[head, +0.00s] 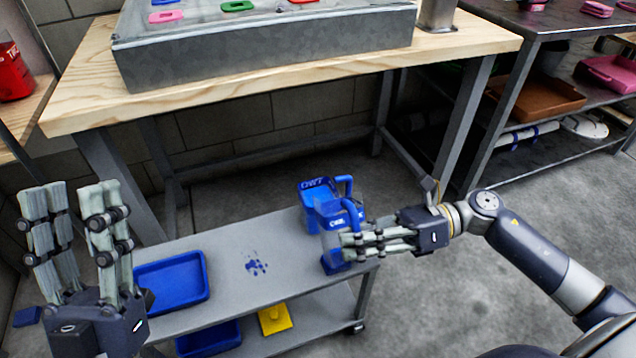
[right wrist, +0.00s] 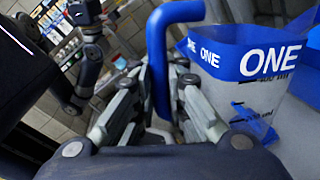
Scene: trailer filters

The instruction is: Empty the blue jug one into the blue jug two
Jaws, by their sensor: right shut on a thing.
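Blue jug one (head: 331,243) stands at the right end of the grey cart, with a clear body, blue rim and blue base. Its "ONE" lettering shows in the right wrist view (right wrist: 268,62). My right gripper (head: 346,246) is shut on its blue handle (right wrist: 158,62), which passes between the fingers. A second blue jug (head: 314,190), apparently blue jug two, stands just behind it; its lettering is too small to read surely. The contents of both jugs cannot be made out. My left gripper (head: 74,200) is open and empty, fingers up, at the left front.
The grey cart top (head: 215,243) has a blue tray (head: 172,280) at left and blue spots (head: 256,265) in the middle. A yellow object (head: 274,319) lies on its lower shelf. A wooden bench (head: 440,48) with a metal box (head: 270,52) stands behind.

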